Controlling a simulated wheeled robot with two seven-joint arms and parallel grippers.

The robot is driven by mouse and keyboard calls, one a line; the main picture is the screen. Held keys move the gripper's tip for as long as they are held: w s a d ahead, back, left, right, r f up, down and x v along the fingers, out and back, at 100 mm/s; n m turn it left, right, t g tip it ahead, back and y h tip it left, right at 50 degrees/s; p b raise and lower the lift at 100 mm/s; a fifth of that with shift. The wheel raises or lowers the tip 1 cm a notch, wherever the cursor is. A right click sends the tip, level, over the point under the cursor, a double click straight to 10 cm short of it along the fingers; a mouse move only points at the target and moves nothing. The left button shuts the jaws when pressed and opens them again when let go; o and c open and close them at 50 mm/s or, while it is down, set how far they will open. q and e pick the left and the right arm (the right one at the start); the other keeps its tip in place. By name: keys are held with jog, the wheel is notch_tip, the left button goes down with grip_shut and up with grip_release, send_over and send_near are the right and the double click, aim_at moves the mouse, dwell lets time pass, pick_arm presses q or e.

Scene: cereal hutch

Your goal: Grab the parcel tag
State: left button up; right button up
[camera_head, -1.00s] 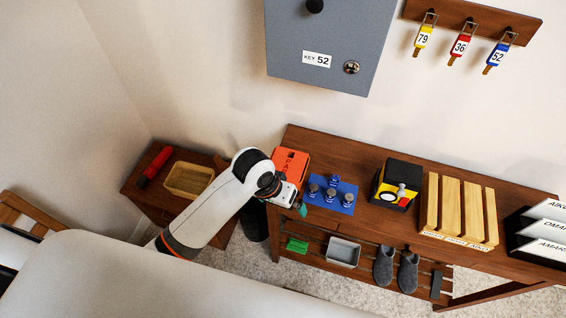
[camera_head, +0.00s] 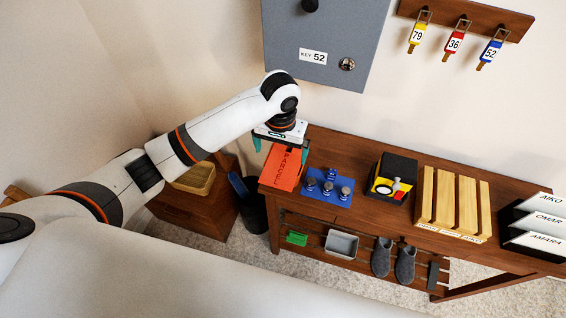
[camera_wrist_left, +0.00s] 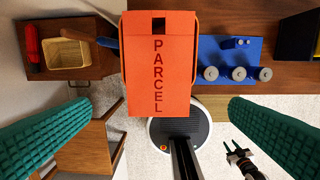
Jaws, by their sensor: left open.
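The parcel tag (camera_head: 285,174) is a flat orange piece marked PARCEL, at the left end of the long wooden table. In the left wrist view the parcel tag (camera_wrist_left: 143,75) lies upright in the picture, with a dark square hole near its top. My left gripper (camera_head: 281,149) is over the far part of the tag. Its teal fingers are spread wide, one on each side, and in the left wrist view the gap of the left gripper (camera_wrist_left: 160,108) frames the tag without touching it.
A blue block with grey knobs (camera_head: 329,187) stands right of the tag. Further right are a black and yellow box (camera_head: 395,172) and a slatted wooden rack (camera_head: 445,200). A dark bin (camera_head: 256,216) stands left of the table. A grey key cabinet (camera_head: 330,25) hangs above.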

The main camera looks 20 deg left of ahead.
aim_at(280, 171)
pick_arm(q)
notch_tip(280, 171, down, 3)
jog(key=shift+r, duration=0.1)
notch_tip(280, 171, down, 4)
jog(key=shift+w+a+f+p, duration=0.1)
jog(key=shift+w+f+p, duration=0.1)
jog(key=shift+p, duration=0.75)
jog(key=shift+f, duration=0.5)
jog(key=c, duration=0.8)
